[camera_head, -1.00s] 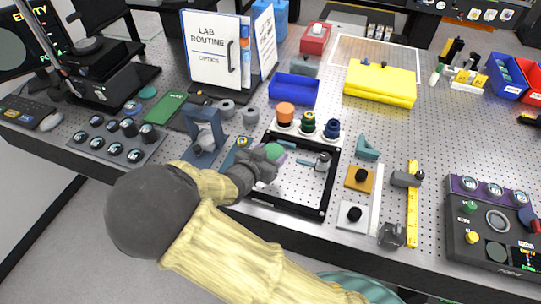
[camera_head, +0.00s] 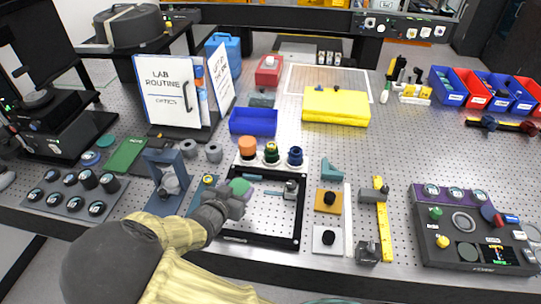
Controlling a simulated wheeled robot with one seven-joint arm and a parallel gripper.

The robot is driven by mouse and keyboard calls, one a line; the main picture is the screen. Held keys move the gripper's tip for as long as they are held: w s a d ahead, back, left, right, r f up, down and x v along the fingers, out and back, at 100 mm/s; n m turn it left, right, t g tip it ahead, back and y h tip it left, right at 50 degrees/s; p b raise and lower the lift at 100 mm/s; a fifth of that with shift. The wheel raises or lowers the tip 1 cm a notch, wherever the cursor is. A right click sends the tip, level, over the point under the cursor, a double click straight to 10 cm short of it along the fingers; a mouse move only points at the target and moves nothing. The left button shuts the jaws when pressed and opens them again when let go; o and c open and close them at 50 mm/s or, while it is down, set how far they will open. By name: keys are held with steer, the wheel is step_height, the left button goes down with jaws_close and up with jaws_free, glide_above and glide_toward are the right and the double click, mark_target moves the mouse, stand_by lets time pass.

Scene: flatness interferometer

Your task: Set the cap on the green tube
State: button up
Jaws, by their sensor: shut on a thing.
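My gripper (camera_head: 238,196) is shut on a rounded green piece, seemingly the cap (camera_head: 240,187), and holds it over the left side of a black square frame. The dark fingers hide the piece's lower part. The green tube (camera_head: 271,154) stands upright in the middle of a white holder (camera_head: 272,166), behind and to the right of my gripper and apart from it. Its top shows a darker, yellowish centre, with no green cap on it.
An orange-topped tube (camera_head: 247,147) and a blue tube (camera_head: 295,156) flank the green tube closely. A blue bin (camera_head: 253,122) stands behind. The black frame (camera_head: 298,215) holds small optics. A blue-grey stand (camera_head: 166,180) rises left of my gripper.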

stand_by(0.3)
steer(key=w+d+r, duration=0.2)
steer(key=w+d, duration=0.9)
steer(key=d, duration=0.5)
steer(key=d+f+n+y, duration=0.3)
steer(key=d, duration=1)
steer(key=shift+w+d+f+y, duration=0.15)
steer(key=shift+w+d+y, duration=0.05)
steer(key=shift+w+y, duration=0.1)
